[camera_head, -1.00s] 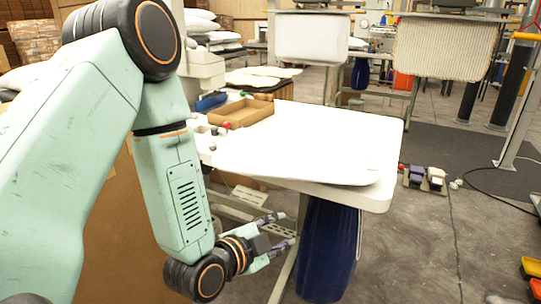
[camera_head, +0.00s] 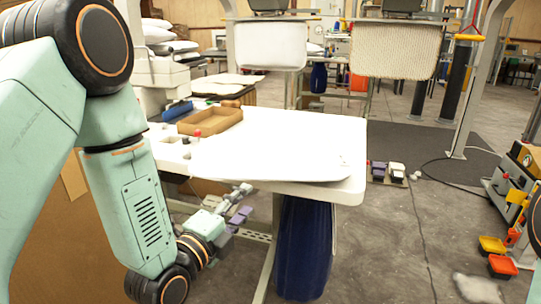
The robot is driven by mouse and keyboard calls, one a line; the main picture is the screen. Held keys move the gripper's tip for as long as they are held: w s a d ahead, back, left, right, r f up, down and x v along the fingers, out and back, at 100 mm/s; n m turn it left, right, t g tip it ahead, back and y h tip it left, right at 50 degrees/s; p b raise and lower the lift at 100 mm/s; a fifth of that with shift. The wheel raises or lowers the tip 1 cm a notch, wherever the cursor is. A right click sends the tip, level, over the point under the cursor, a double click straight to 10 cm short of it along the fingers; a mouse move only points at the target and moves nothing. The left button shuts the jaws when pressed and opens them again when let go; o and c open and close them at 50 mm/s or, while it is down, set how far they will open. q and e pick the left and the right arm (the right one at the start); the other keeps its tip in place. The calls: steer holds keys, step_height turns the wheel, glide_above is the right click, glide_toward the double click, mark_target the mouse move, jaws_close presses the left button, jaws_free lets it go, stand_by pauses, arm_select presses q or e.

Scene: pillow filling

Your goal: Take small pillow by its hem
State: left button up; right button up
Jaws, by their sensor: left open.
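A flat white piece with a rounded corner (camera_head: 275,155), perhaps the small pillow, lies on the white table (camera_head: 350,188) near its front edge. I cannot clearly tell it from the tabletop. A white pillow-like panel (camera_head: 270,46) and a beige textured one (camera_head: 394,50) hang at stations farther back. My left gripper (camera_head: 244,201) is open and empty, below the table's front edge and apart from the white piece. My right gripper is not in view.
A brown tray (camera_head: 210,121) and a red knob (camera_head: 197,133) are at the table's left. Floor between is mostly clear.

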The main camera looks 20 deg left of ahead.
mark_target(266, 180)
arm_select(q)
steer(key=b+x, duration=0.1)
steer(key=x, duration=0.5)
steer(key=shift+w, duration=0.35)
steer(key=x, duration=0.3)
steer(key=shift+d, duration=0.1)
steer(key=shift+w, duration=0.75)
steer(key=shift+w+d, duration=0.15)
steer(key=shift+w, duration=0.2)
